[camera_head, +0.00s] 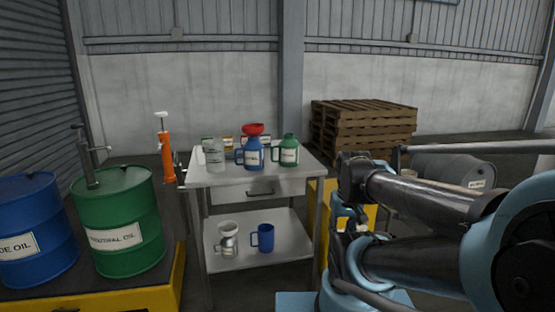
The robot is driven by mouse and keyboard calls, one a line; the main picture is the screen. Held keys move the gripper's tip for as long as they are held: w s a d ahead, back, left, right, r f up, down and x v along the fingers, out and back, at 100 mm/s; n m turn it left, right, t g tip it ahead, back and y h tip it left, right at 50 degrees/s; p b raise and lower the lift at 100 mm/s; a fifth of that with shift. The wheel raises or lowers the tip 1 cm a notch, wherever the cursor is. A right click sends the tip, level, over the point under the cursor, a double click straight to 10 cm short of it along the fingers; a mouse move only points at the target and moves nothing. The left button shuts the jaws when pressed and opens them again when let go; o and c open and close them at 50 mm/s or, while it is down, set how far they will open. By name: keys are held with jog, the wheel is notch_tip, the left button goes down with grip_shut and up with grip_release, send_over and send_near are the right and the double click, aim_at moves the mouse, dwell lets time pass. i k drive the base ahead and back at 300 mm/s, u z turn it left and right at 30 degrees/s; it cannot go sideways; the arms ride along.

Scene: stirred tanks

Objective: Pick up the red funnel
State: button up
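The red funnel (253,129) sits on top of a blue jug (254,155), which stands on the upper shelf of the white cart (205,178). The funnel's wide rim is up, and its lower part is hidden in or behind the jug's mouth. My arm (430,195) is folded at the right, in front of and to the right of the cart. My gripper cannot be clearly made out among the arm links, and its fingers are not distinct. Nothing of mine touches the funnel.
A green jug (289,152) stands right of the blue jug, and a grey-white bag (214,155) stands left. Drums (118,225) flank the cart's left; pallets (360,130) are behind right.

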aim_at(252, 130)
jog(key=k, duration=1.3)
jog(key=u, duration=0.45)
jog(key=i, duration=1.9)
jog(key=z, duration=0.55)
